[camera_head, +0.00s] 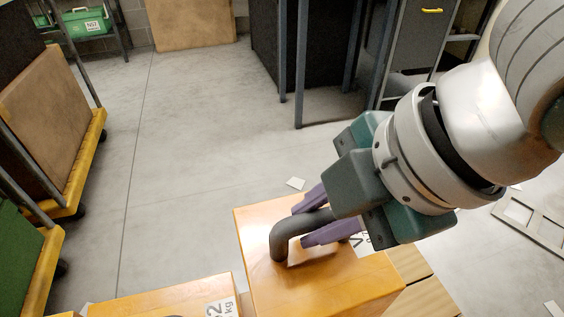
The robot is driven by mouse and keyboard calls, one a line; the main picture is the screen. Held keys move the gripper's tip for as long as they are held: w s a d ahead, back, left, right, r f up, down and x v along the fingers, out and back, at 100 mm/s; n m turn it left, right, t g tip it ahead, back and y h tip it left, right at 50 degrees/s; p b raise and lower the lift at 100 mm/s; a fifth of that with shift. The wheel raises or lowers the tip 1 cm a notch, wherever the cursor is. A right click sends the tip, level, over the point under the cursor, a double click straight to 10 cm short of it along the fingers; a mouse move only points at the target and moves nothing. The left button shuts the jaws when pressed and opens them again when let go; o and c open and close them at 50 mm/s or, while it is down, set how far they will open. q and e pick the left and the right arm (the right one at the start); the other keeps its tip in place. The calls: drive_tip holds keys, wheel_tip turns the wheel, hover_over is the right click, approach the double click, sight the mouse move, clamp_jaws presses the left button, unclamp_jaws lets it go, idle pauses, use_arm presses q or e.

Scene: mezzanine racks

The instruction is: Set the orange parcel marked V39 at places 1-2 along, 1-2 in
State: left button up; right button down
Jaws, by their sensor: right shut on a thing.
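An orange parcel (315,287) stands at the bottom centre in the head view. It has a dark grey bent handle on top and a white label, of which a "V" shows; the rest is hidden by my gripper. My right gripper (306,217) comes in from the right, and its purple fingers are shut on the handle of this parcel. My left gripper is not in view.
Another orange parcel (165,300) with a label ending in "2 kg" is at the bottom left. Wooden slats (425,280) show right of the held parcel. Yellow-edged carts (80,165) stand at the left, and racks with dark posts (300,70) behind. Grey floor between is mostly clear.

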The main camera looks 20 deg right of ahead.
sight(306, 272)
wheel_tip(306, 272, down, 12)
drive_tip(key=b, duration=0.4)
drive_tip(key=shift+a+r, duration=0.1)
drive_tip(key=shift+r, duration=0.1)
wheel_tip(306, 272, down, 4)
drive_tip(key=shift+r+b, duration=0.25)
drive_tip(key=shift+b, duration=0.55)
drive_tip(key=shift+f, duration=0.25)
drive_tip(key=c, duration=1.2)
unclamp_jaws()
drive_tip(key=shift+f, duration=0.2)
drive_tip(key=o, duration=0.5)
drive_tip(key=shift+c, duration=0.2)
drive_tip(key=shift+r, duration=0.1)
